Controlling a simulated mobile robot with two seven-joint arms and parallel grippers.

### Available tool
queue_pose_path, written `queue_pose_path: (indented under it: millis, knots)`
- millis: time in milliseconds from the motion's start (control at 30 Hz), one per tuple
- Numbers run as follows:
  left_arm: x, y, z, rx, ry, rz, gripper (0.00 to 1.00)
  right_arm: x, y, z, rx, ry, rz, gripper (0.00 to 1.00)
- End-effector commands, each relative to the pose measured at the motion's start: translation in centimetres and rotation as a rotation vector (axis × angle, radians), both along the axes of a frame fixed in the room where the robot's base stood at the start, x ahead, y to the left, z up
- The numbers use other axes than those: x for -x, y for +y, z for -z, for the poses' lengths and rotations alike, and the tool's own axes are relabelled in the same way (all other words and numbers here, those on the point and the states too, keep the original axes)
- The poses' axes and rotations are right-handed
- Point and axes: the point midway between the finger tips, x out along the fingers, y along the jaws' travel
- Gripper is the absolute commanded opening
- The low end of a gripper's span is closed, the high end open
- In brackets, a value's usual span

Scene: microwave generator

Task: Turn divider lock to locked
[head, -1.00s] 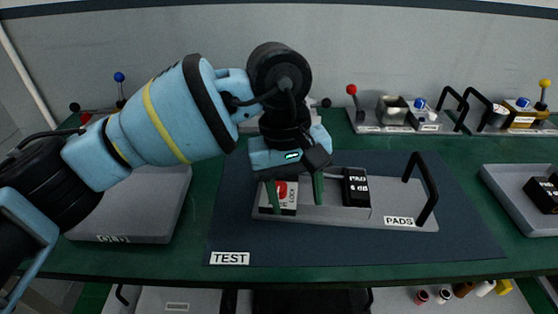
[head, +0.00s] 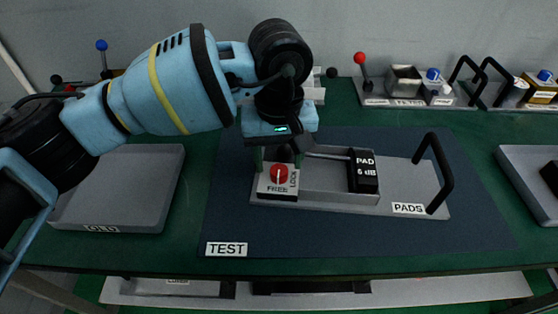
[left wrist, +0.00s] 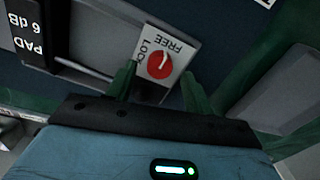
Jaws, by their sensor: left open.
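The divider lock is a small light block (head: 264,189) with a round red knob (head: 279,174) on its face, at the left end of the grey PADS tray (head: 330,203). FREE is printed below the knob and LOCK to its right in the head view. In the left wrist view the knob (left wrist: 160,65) shows a white pointer that seems to face FREE. My left gripper (head: 278,157) is open and empty, at the block's far side in the head view. In the left wrist view its fingertips (left wrist: 157,78) lie either side of the knob, apparently clear of it. My right gripper is not in view.
A black PAD 6 dB block (head: 363,171) sits in the tray, with a black handle (head: 440,175) at the tray's right end. A dark TEST mat (head: 300,237) lies beneath. Grey trays flank it. Several fixtures with levers and handles stand at the back right.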

Motion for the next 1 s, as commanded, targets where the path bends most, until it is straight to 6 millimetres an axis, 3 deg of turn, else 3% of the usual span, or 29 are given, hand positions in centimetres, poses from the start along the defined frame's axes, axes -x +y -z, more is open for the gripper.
queue_pose_path:
  millis: [200,500,833,1000]
  knots:
    - [0.0,0.0,1.6,0.001,-0.001,0.000,0.52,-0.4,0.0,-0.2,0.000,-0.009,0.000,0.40]
    - [0.0,0.0,1.8,0.001,-0.001,0.000,0.51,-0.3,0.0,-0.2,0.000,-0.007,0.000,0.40]
    - [0.0,0.0,1.8,0.001,-0.001,0.000,0.07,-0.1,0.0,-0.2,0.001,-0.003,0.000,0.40]
    - [0.0,0.0,1.8,0.001,-0.001,-0.007,0.07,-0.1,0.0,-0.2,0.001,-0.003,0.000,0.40]
